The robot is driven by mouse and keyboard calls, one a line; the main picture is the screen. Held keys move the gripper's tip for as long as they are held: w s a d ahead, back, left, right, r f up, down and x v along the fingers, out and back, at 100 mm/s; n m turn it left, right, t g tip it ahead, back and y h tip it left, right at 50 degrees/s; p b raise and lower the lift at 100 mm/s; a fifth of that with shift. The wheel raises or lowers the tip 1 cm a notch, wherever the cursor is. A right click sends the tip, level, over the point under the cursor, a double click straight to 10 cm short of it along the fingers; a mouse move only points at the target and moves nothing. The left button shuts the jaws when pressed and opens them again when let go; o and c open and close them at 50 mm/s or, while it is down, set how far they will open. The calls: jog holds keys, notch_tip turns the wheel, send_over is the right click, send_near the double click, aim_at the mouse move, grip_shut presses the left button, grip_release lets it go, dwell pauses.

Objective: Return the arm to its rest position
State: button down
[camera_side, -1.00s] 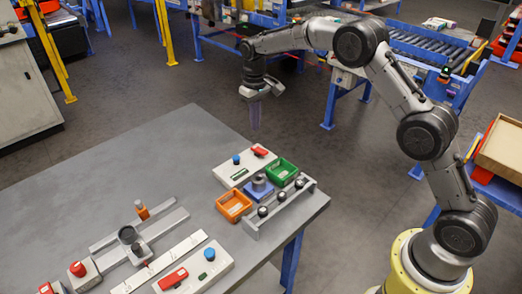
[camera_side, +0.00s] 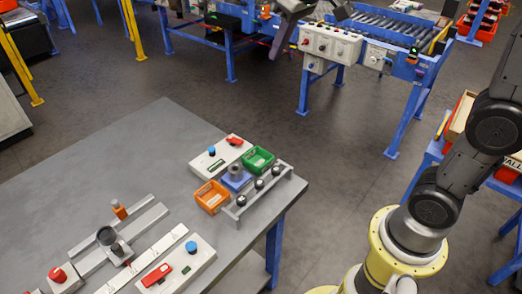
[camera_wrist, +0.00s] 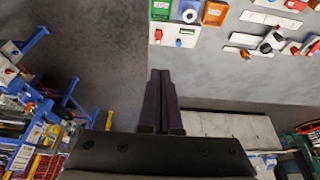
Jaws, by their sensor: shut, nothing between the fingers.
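My gripper (camera_side: 274,55) shows at the top edge of the side view, high and well beyond the table's far right corner; my upper arm links are mostly out of the picture. In the wrist view my gripper (camera_wrist: 160,73) has its two dark fingers together, with nothing between them. The fingers are clear of the table and touch nothing visible.
A white control box (camera_side: 222,155) with a blue button and red switch stands behind the bins. A roller conveyor (camera_side: 385,32) with a white control panel (camera_side: 330,43) lies beyond the table. Open floor (camera_side: 335,150) separates them.

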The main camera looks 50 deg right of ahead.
jog(key=s+f, duration=0.5)
jog(key=s, duration=0.6)
jog(key=s+f+t, duration=0.1)
jog(key=s+f, duration=0.4)
jog(key=s, duration=0.6)
